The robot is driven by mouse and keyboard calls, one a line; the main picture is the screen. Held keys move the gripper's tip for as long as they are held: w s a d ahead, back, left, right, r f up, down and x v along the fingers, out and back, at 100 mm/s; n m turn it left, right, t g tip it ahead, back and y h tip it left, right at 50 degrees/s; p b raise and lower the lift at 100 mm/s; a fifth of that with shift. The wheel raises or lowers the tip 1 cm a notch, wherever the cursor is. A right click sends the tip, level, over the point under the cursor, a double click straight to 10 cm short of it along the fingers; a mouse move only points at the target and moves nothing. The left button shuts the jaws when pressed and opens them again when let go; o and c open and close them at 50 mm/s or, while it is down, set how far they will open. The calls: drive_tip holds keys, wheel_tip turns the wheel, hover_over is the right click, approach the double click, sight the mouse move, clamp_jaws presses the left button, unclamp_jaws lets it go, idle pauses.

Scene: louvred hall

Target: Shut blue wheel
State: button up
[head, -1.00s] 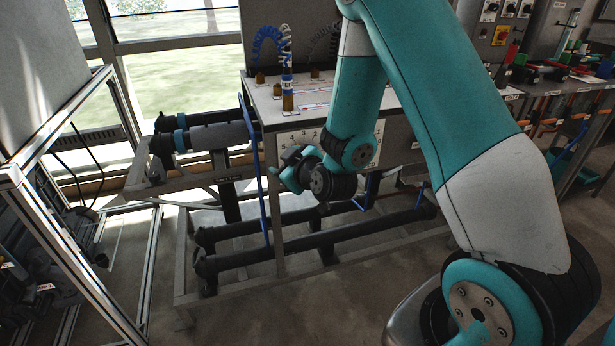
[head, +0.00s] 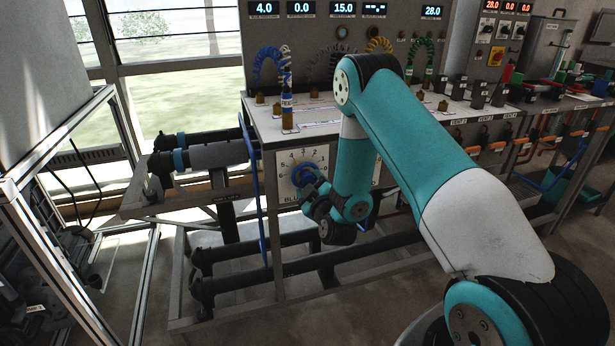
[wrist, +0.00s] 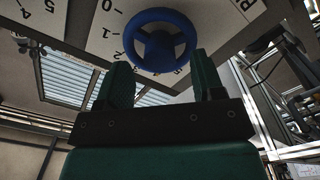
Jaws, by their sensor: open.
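The blue wheel (wrist: 158,42) is a spoked handwheel in front of a white numbered dial plate (wrist: 95,25) in the wrist view. In the head view the wheel (head: 305,172) sits on the upright dial plate (head: 284,192) at the bench front, partly covered by my arm. My gripper (wrist: 163,78) is open, its two green fingers spread just short of the wheel and pointing at it. I see no contact. In the head view my gripper's fingers are hard to make out beside the wheel. The plate's numbers show upside down in the wrist view.
Lit displays (head: 344,9) stand on the panel above the bench; the leftmost reads 4.0. Coiled hoses (head: 285,75) rise from the benchtop. Dark pipes (head: 225,284) run low under the bench. A metal frame (head: 75,130) stands at left. Valves with red handles line the right.

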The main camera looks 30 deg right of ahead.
sight(309, 179)
drive_tip(key=shift+w+d+r+p, duration=0.2)
drive_tip(key=shift+w+p, duration=0.1)
drive_tip(key=shift+w, duration=0.35)
drive_tip(key=shift+p+x, duration=0.8)
drive_tip(key=shift+x, duration=0.05)
